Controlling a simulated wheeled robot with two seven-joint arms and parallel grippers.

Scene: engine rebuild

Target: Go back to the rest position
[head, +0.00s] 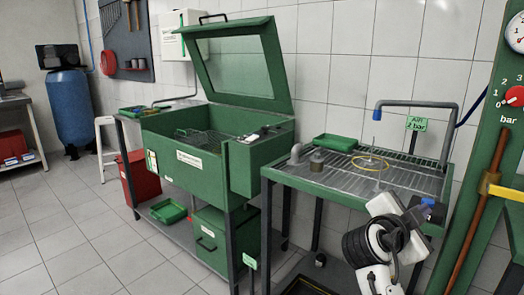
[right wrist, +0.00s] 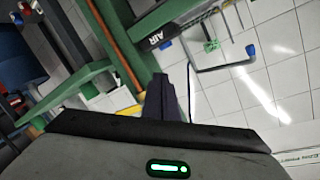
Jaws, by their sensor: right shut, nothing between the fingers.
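My right gripper (right wrist: 164,88) shows in the right wrist view as dark fingers closed together, with nothing between them. In the head view my right arm (head: 384,238) is folded at the lower right, in front of the draining table's right front corner. The fingertips cannot be made out clearly there. My left gripper and left arm are in neither view.
A green parts washer (head: 215,160) with its glass lid raised stands in the middle. To its right is a grated table (head: 335,185) with a yellow ring (head: 370,163) and green tray (head: 334,143). A green post (head: 480,150) stands close at right. Floor at left is free.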

